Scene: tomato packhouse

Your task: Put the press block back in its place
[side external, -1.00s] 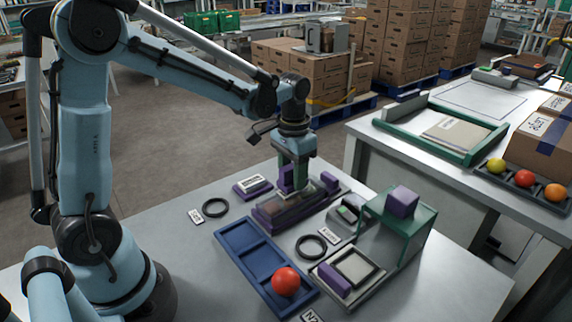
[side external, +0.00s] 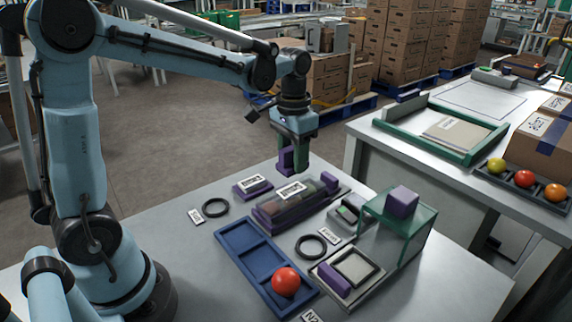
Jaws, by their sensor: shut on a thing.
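My gripper (side external: 294,158) hangs above the labelled pack, its fingers pointing down. It is shut on a purple block (side external: 286,162), which I take to be the press block; the fingers partly hide it. The block is clear above the pack. The pack (side external: 295,203) is a clear-topped punnet with a white label on its top, in a purple holder (side external: 268,222). Another purple block (side external: 403,202) rests on top of a green stand (side external: 424,238). A purple piece (side external: 334,279) lies in a framed grey tray (side external: 368,292).
A blue tray (side external: 236,258) holds a red tomato (side external: 285,281) near its front. Black rings (side external: 216,207) (side external: 311,247) lie flat beside label cards. A purple label holder (side external: 253,185) is left of the pack. The table's front right is clear.

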